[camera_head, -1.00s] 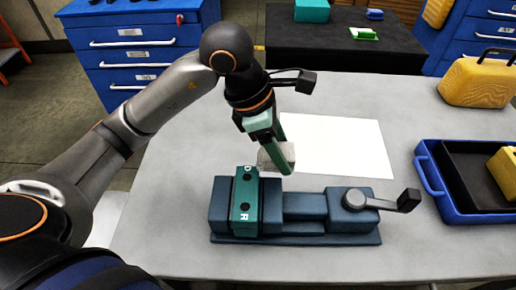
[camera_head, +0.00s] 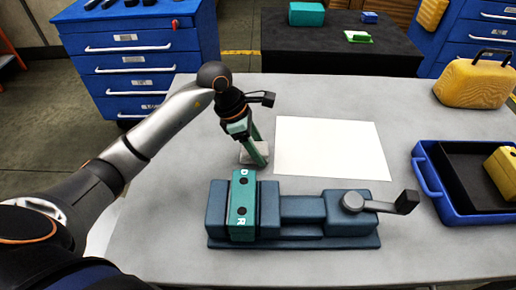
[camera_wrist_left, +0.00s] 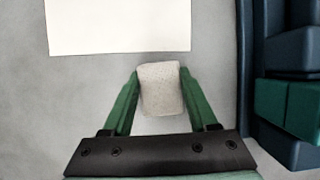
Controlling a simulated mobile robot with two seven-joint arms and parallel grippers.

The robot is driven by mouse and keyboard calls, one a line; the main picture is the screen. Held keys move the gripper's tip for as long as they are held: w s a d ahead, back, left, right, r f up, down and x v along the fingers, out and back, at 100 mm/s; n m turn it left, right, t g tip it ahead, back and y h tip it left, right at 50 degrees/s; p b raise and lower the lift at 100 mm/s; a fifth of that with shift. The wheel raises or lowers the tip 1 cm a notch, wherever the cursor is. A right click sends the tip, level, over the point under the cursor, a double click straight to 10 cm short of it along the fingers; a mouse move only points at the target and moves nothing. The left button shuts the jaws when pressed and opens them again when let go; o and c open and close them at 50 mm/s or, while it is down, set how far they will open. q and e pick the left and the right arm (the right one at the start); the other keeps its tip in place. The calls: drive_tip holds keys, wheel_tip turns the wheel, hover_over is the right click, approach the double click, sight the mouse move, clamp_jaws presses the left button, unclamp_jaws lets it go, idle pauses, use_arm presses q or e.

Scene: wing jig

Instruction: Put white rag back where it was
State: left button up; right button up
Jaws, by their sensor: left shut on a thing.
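The white rag (camera_head: 254,153) is a small pale grey-white block. My left gripper (camera_head: 256,160) is shut on it, behind the vise and left of the white sheet. In the left wrist view the rag (camera_wrist_left: 161,90) sits between the two green fingers of my left gripper (camera_wrist_left: 160,88). It is at or close to the table surface; I cannot tell whether it touches. My right gripper is not in view.
A blue vise (camera_head: 303,209) with a teal block (camera_head: 243,205) marked D and R stands in front. A white sheet (camera_head: 330,148) lies behind it. A blue tray (camera_head: 430,177) and a yellow case (camera_head: 474,82) are at the right. The table's left part is clear.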

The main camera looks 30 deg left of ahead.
use_arm(q)
drive_tip(key=shift+f, duration=0.25)
drive_tip(key=shift+f, duration=0.1)
drive_tip(key=shift+f, duration=0.15)
drive_tip(key=o, duration=1.2)
drive_tip(key=shift+r, duration=0.3)
drive_tip(key=v, duration=1.2)
drive_tip(key=shift+p, duration=0.4)
